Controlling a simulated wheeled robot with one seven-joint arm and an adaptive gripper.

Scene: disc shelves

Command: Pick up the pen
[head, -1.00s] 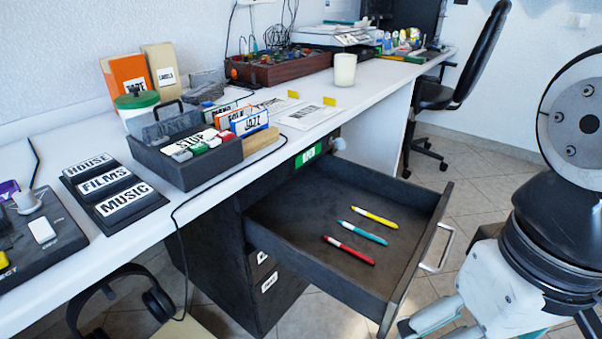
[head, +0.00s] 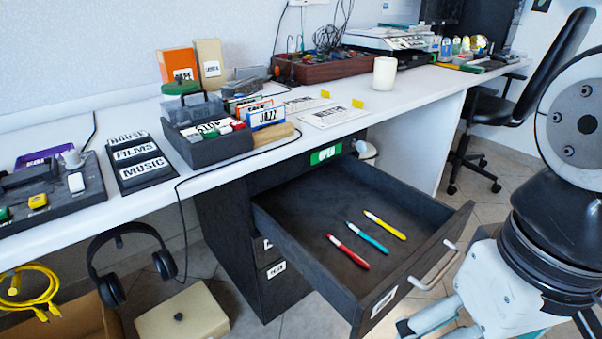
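Three pens lie apart, roughly side by side, on the floor of the open dark drawer: a red pen (head: 347,251), a teal pen (head: 367,237) and a yellow pen (head: 385,225). The drawer (head: 300,205) is pulled out from under the white desk, with a metal handle on its front. Part of my arm stands at the right edge, outside the drawer. The gripper's fingertips cannot be made out clearly; white and teal parts of mine show at the bottom right, beyond the drawer front.
The desk (head: 240,172) holds a dark divider tray (head: 195,152), a white cup-like candle (head: 385,75) and a label board (head: 140,160). A black chair (head: 535,90) stands at the back right. Headphones (head: 108,285) hang under the desk. The drawer is clear around the pens.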

